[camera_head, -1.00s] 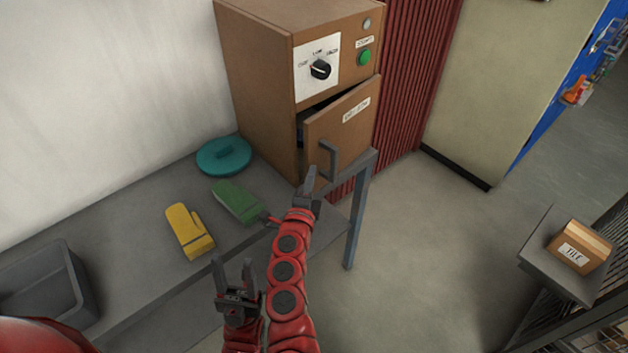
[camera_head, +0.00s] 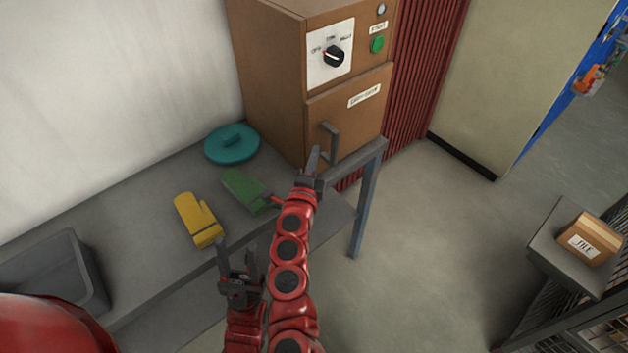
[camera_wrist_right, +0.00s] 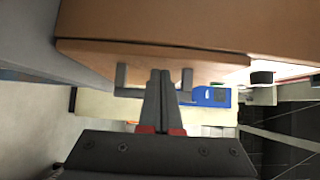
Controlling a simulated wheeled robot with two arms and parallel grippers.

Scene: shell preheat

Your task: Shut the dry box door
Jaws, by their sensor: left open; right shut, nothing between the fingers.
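The dry box (camera_head: 275,80) is a brown cabinet on the far end of the grey bench. Its door (camera_head: 350,115) sits flush or nearly flush with the front; whether it is fully closed I cannot tell. The door has a grey bar handle (camera_head: 331,143). My right gripper (camera_head: 314,160) is shut and empty, with its fingertips close to the handle. In the right wrist view the shut fingers (camera_wrist_right: 160,95) lie in front of the handle and the brown door (camera_wrist_right: 150,60); contact is unclear. My left gripper (camera_head: 238,262) is open and empty over the bench's front edge.
A teal lid (camera_head: 232,144), a green mitt (camera_head: 246,190) and a yellow mitt (camera_head: 198,219) lie on the bench. A grey bin (camera_head: 55,270) is at the left. A small box (camera_head: 588,238) sits on a stand at the right. The floor between is clear.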

